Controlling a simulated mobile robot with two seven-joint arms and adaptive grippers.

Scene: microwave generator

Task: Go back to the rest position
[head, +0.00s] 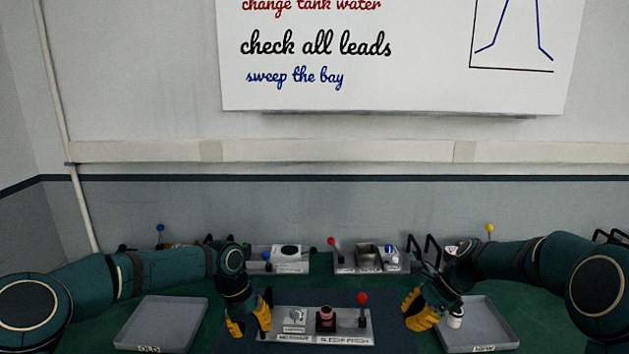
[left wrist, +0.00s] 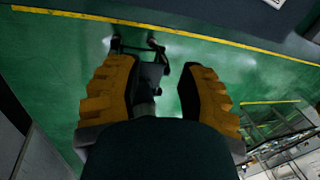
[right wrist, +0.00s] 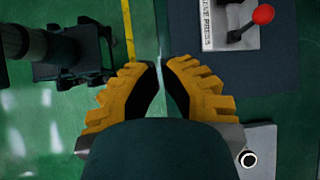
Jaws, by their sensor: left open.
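In the head view my left gripper (head: 249,320) hangs fingers-down over the left end of the grey console (head: 345,338). In the left wrist view its yellow fingers (left wrist: 160,80) are spread, with no object held between them. My right gripper (head: 420,310) is right of the console, tilted, by the left edge of the NEW tray (head: 478,326). In the right wrist view its fingertips (right wrist: 163,72) are close together with a narrow gap, and I see nothing held. A small white-and-black cylinder (head: 455,318) stands at that tray, apart from the fingers.
The OLD tray (head: 160,323) at left looks empty. The console carries a pink-topped post (head: 325,318) and a red-knobbed lever (head: 362,300). Two more grey units (head: 288,267) (head: 372,266) stand behind. Blue (head: 161,228) and yellow (head: 490,228) knobs rise at the back, against the wall.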

